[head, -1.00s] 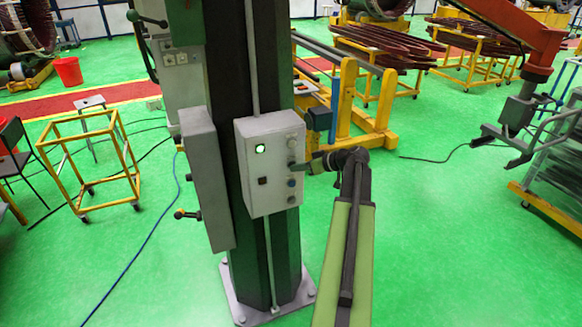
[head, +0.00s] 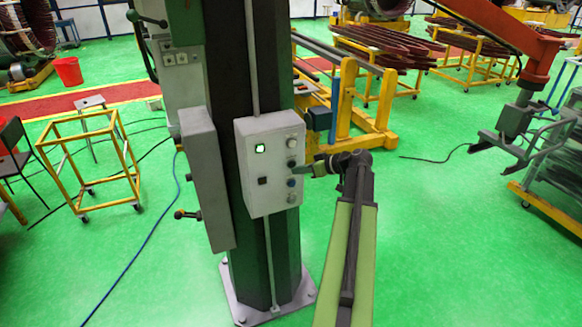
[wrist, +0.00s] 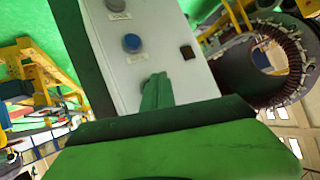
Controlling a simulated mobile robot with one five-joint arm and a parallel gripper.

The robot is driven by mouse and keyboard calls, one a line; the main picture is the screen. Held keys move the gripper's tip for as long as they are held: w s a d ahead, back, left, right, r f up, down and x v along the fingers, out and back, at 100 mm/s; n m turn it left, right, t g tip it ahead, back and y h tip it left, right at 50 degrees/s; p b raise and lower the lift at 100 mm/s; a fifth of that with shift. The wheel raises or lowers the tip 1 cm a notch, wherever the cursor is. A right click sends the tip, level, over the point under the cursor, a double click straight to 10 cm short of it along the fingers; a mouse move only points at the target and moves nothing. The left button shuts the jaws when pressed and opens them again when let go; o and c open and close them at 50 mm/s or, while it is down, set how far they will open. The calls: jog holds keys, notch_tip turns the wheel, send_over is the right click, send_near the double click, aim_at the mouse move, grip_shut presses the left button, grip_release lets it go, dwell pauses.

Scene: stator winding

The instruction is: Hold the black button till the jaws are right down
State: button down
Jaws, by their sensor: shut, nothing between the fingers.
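The grey control box (head: 258,190) is fixed to the column, with a row of round buttons down its right side. The black button (head: 291,165) is second from the top, above the blue button (head: 291,183). My gripper (head: 303,170) is shut and empty, its tip just right of the black button. I cannot tell whether it touches. In the wrist view my green fingertips (wrist: 157,91) lie in front of the box and hide the black button; the blue button (wrist: 131,42) shows above. The lifting jaws (head: 510,138) hang from a red arm at the right.
A green lamp (head: 260,148) is lit on the box, above a dark square (head: 262,181). A yellow frame (head: 355,120) stands behind my arm.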

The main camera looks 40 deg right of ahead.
jog(key=s, duration=0.1)
jog(key=s+a, duration=0.1)
jog(key=s, duration=0.1)
jog(key=s+a, duration=0.1)
jog(key=shift+s, duration=0.3)
dwell(0.3)
dwell(0.8)
